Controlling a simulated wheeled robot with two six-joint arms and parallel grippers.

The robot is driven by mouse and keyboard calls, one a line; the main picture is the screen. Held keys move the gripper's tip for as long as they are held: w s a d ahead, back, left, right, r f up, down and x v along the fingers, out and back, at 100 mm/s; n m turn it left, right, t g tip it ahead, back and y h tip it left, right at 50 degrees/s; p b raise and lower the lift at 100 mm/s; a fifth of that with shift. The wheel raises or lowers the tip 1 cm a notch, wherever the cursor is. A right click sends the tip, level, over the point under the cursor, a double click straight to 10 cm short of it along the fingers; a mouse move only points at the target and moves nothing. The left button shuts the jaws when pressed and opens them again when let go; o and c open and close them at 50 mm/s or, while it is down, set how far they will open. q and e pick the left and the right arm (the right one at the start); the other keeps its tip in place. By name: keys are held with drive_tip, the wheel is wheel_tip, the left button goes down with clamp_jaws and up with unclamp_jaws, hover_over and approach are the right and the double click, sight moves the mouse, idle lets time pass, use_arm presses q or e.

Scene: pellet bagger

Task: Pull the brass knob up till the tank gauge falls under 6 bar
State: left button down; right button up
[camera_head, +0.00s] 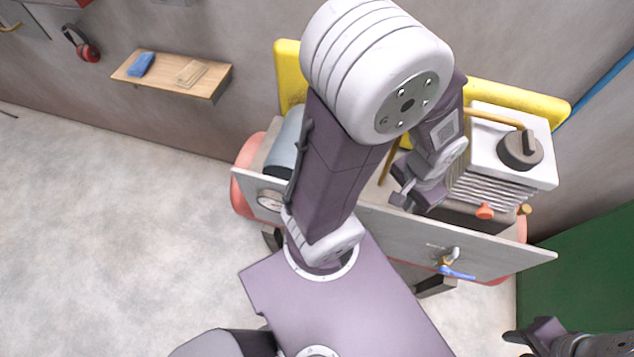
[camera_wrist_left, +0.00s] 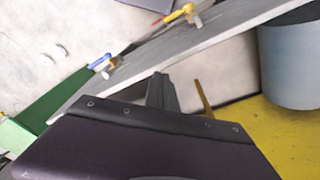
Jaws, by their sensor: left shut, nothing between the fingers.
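A small brass-coloured knob (camera_head: 525,209) shows at the right end of the compressor, beside an orange-red cap (camera_head: 485,211); I take it for the brass knob. A round white-faced gauge (camera_head: 269,200) sits at the left of the grey panel (camera_head: 400,236), partly covered by my arm; its reading is too small to tell. My left gripper (camera_head: 415,199) is over the compressor behind the panel, left of the knob and apart from it. In the left wrist view its fingers (camera_wrist_left: 162,92) are shut and empty. My right gripper (camera_head: 530,338) shows partly at the bottom right corner.
A red tank (camera_head: 243,200) lies behind the panel. A blue-handled valve (camera_head: 456,272) sticks out of the panel's front. The ribbed motor block (camera_head: 497,183) and yellow guard (camera_head: 520,98) crowd the back. A wall shelf (camera_head: 170,78) is at upper left. The left floor is clear.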

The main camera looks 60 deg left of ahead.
idle(0.9)
use_arm(q)
drive_tip(key=c, duration=1)
unclamp_jaws()
drive_tip(key=shift+c, duration=0.2)
